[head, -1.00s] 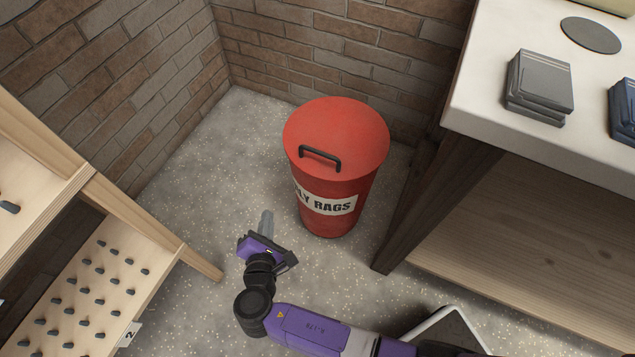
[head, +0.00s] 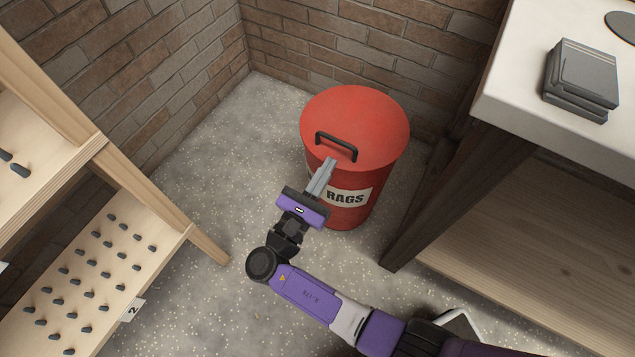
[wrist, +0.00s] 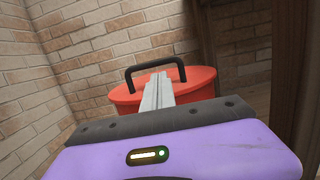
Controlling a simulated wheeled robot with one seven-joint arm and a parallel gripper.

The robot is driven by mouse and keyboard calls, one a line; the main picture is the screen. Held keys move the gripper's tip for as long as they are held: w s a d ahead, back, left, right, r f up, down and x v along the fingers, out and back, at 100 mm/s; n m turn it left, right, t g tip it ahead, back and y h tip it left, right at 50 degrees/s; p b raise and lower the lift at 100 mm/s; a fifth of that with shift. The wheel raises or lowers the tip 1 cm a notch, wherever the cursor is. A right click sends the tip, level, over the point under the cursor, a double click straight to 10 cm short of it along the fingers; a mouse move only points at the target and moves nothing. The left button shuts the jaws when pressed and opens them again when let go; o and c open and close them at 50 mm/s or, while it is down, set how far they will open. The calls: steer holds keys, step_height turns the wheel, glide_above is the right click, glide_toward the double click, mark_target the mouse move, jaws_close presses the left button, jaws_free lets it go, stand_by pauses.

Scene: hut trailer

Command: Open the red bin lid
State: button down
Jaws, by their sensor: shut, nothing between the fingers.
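The red bin (head: 345,208) stands on the floor in the corner, with a label reading "RAGS" on its side. Its round red lid (head: 370,115) lies closed on top, with a black bar handle (head: 337,145) on the near side. My gripper (head: 329,163) is shut and empty, its fingers pointing at the handle from the front. In the wrist view the fingertips (wrist: 160,78) appear just in front of and below the handle bar (wrist: 156,68), against the red lid (wrist: 195,77). I cannot tell whether they touch it.
A wooden rack (head: 150,215) with rows of dark pegs stands at the left. A white-topped workbench (head: 515,90) with dark legs stands close on the right, bearing grey stacked items (head: 582,78). Brick walls (head: 350,40) close in behind the bin. Speckled floor (head: 215,165) is free left of the bin.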

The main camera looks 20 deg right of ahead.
steer(key=shift+x, duration=1.5)
